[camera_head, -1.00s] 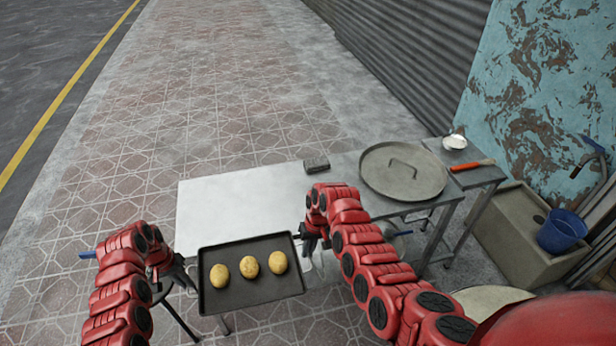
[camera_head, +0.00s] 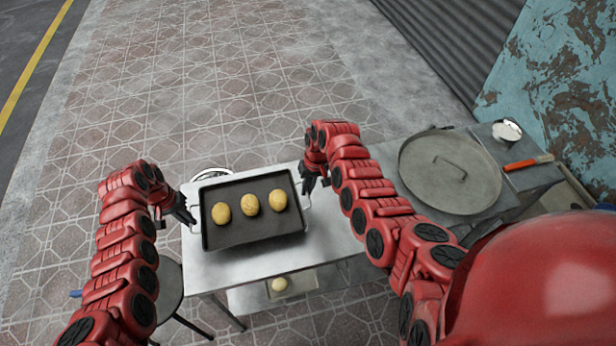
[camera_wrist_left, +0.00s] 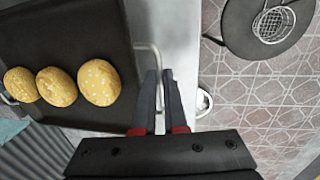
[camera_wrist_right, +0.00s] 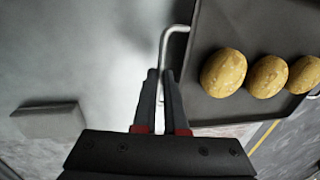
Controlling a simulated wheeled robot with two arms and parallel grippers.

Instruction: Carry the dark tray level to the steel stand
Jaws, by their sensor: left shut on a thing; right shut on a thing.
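The dark tray (camera_head: 250,232) carries three round yellow-brown buns (camera_head: 250,204) in a row and looks about level. It is over the steel-topped stand (camera_head: 210,280) in the head view; I cannot tell whether it touches the top. My left gripper (camera_head: 188,217) is shut on the tray's left wire handle (camera_wrist_left: 152,52). My right gripper (camera_head: 309,184) is shut on the right wire handle (camera_wrist_right: 167,42). Both wrist views show the fingers closed at the handles, with the buns (camera_wrist_left: 58,87) lying inside the tray. The tray hides the middle of the stand's top.
A large round metal lid (camera_head: 440,190) lies to the right, with a white bowl (camera_head: 507,130) and an orange-handled tool (camera_head: 528,161) beyond it. A grey block (camera_wrist_right: 50,120) shows in the right wrist view. A stool (camera_head: 170,292) stands at the lower left.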

